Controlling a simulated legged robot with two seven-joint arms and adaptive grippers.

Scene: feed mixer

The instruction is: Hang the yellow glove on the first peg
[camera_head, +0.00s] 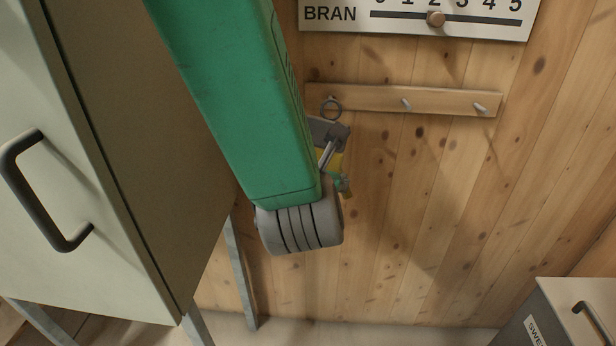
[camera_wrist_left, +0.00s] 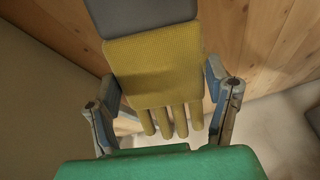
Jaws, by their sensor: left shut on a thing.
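The yellow glove (camera_wrist_left: 158,70) hangs fingers-down between the two fingers of my left gripper (camera_wrist_left: 163,82) in the left wrist view, with its grey cuff (camera_wrist_left: 150,14) at the top. My left gripper is shut on the glove. In the head view, my arm hides most of the glove, but the cuff (camera_head: 322,131) and a bit of yellow show beside it. A dark ring (camera_head: 331,108) above the cuff is at the first peg (camera_head: 333,99), the leftmost on the wooden rail. I cannot tell whether the ring is around the peg or in front of it.
The wooden rail (camera_head: 440,101) also has a middle peg (camera_head: 406,104) and a right peg (camera_head: 480,108), both bare. A BRAN scale board (camera_head: 420,15) is above it. A pale cabinet (camera_head: 60,170) stands at left, and a grey box (camera_head: 575,315) is at lower right.

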